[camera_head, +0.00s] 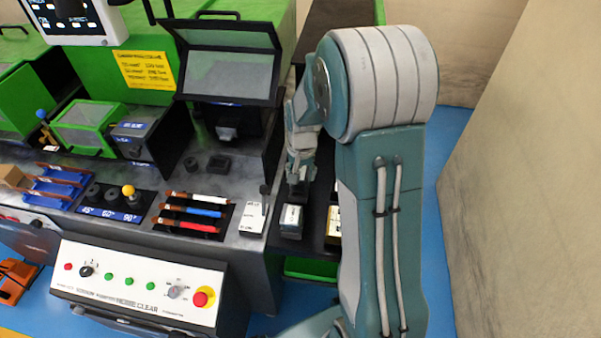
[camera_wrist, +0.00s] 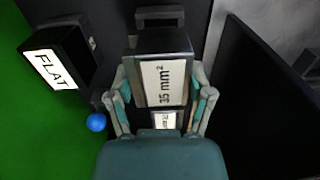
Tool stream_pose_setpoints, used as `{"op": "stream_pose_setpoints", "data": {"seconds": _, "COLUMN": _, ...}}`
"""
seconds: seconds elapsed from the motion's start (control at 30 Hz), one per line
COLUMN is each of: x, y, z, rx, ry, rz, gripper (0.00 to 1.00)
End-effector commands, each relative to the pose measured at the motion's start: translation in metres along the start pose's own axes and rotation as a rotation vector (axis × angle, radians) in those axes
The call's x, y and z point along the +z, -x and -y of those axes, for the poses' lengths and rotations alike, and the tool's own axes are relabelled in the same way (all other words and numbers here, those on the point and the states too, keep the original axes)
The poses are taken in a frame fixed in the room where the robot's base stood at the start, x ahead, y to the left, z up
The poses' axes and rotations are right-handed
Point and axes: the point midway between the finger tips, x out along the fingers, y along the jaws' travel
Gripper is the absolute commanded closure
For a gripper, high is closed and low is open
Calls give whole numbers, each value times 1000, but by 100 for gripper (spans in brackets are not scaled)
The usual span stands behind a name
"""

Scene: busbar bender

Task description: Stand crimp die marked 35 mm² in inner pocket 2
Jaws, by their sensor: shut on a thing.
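The crimp die marked 35 mm² (camera_wrist: 165,82) is a dark metallic block with a white label facing the wrist camera. My gripper (camera_wrist: 158,92) is shut on it, one finger at each side. In the head view my gripper (camera_head: 298,160) points down at the right end of the bench, with a dark block, the die, at its fingertips (camera_head: 297,187). A smaller white label (camera_wrist: 165,120) shows below the die in the wrist view, partly hidden by my gripper. Inner pocket 2 cannot be made out. Whether the die touches anything beneath it is unclear.
A block with a pale label (camera_head: 291,219) stands just below my gripper, and a yellow-labelled one (camera_head: 333,225) beside it. In the wrist view, a block marked FLAT (camera_wrist: 58,62) and a blue ball (camera_wrist: 96,122) are at left.

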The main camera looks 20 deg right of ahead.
Motion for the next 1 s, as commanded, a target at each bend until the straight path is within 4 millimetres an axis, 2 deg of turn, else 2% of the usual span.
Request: {"op": "stream_pose_setpoints", "data": {"seconds": 1.0, "x": 0, "y": -21, "z": 0, "rx": 0, "ry": 0, "rz": -1, "gripper": 90}}
